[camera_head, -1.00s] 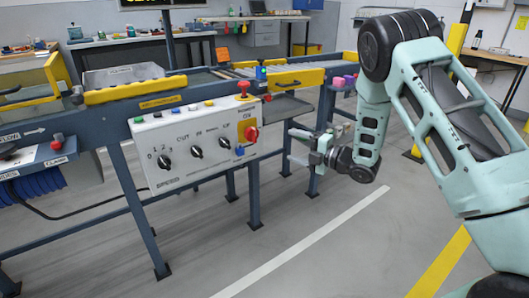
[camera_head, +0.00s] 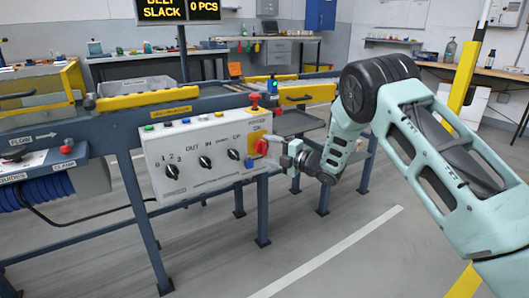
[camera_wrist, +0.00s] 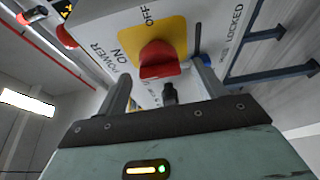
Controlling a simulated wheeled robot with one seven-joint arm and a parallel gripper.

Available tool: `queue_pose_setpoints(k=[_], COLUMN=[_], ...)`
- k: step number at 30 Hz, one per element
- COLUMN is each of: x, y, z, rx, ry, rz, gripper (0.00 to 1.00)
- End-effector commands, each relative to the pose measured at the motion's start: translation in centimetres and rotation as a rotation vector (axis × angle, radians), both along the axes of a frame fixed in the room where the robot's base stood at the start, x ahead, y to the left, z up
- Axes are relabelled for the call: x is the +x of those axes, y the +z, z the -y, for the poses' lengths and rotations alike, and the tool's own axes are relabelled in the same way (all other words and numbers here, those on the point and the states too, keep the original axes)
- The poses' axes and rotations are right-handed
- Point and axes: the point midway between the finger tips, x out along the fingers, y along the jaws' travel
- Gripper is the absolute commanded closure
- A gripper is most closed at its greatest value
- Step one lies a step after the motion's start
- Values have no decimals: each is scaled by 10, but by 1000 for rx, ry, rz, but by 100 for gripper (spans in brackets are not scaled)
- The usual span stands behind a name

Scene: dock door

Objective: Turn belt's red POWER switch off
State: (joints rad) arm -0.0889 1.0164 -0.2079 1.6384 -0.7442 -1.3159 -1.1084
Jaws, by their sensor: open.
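The red POWER switch (camera_head: 261,146) is a knob on a yellow plate at the right end of the white control panel (camera_head: 205,165). In the wrist view the red switch (camera_wrist: 160,60) sits on its yellow plate (camera_wrist: 178,32) between ON and OFF labels; its handle appears to lie nearer the ON side, but I cannot tell exactly. My gripper (camera_head: 275,158) is just right of the switch in the head view. In the wrist view my gripper (camera_wrist: 165,92) is open, its two fingers apart below the switch. Nothing is between them; contact with the switch cannot be told.
A blue part (camera_wrist: 205,60) stands beside the switch. A red mushroom button (camera_head: 254,100) tops the panel. Black knobs (camera_head: 204,162) line its front. The blue conveyor frame (camera_head: 110,135) runs behind. The floor in front is clear.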

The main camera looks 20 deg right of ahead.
Motion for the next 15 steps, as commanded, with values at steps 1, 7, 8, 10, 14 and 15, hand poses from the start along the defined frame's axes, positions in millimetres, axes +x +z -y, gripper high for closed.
queue_pose_setpoints(k=[1, 7, 8, 10, 14, 15], x=[6, 18, 19, 20, 20, 20], y=[-1, -1, -1, 0, 0, 0], z=[-5, -16, -17, -18, -18, -18], rx=[0, 0, 1, 0, 0, 0], ry=[1, 1, 1, 0, 0, 0], rz=[1, 0, -1, -1, -1, -1], gripper=[31, 31, 31, 31, 31, 31])
